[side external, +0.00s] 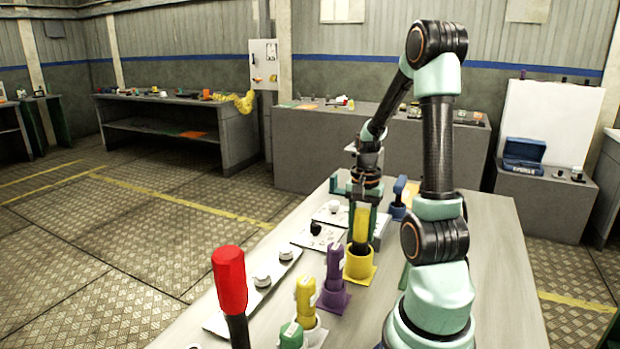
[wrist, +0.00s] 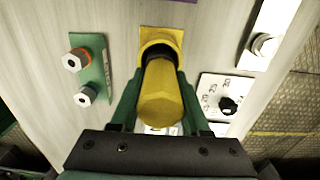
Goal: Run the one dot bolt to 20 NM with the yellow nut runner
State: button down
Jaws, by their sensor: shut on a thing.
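The yellow nut runner (side external: 361,222) stands upright at its yellow holder (side external: 359,265), its dark lower part at the cup mouth; I cannot tell how far it is raised. My gripper (side external: 360,205) is shut on its handle from above. In the wrist view the handle (wrist: 160,95) lies between my green fingers (wrist: 158,108), with the holder (wrist: 160,40) beyond. A dial with a black knob (wrist: 228,104) sits on a marked white plate to the right; its setting is too small to read. Silver bolt-like heads (wrist: 263,45) (side external: 285,253) sit on pale plates; no dots are readable.
Purple (side external: 333,275), yellow-and-white (side external: 306,300), green (side external: 291,336) and red-topped (side external: 229,280) tools stand nearer the side camera. A green plate (wrist: 104,65) with two silver heads lies left in the wrist view. A blue item (side external: 400,192) stands behind the yellow holder.

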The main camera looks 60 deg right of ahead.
aim_at(363, 210)
jog(key=shift+r, duration=2)
jog(key=shift+r, duration=0.3)
jog(key=w+a+r+n, duration=0.1)
jog(key=w+a+n, duration=0.6)
jog(key=a+n, duration=0.2)
jog(key=w+a+r+n, duration=0.2)
jog(key=w+a+n, duration=0.5)
jog(key=a+n, duration=0.2)
jog(key=shift+w+a+r, duration=0.15)
jog(key=shift+a+r, duration=0.1)
jog(key=shift+a, duration=0.7)
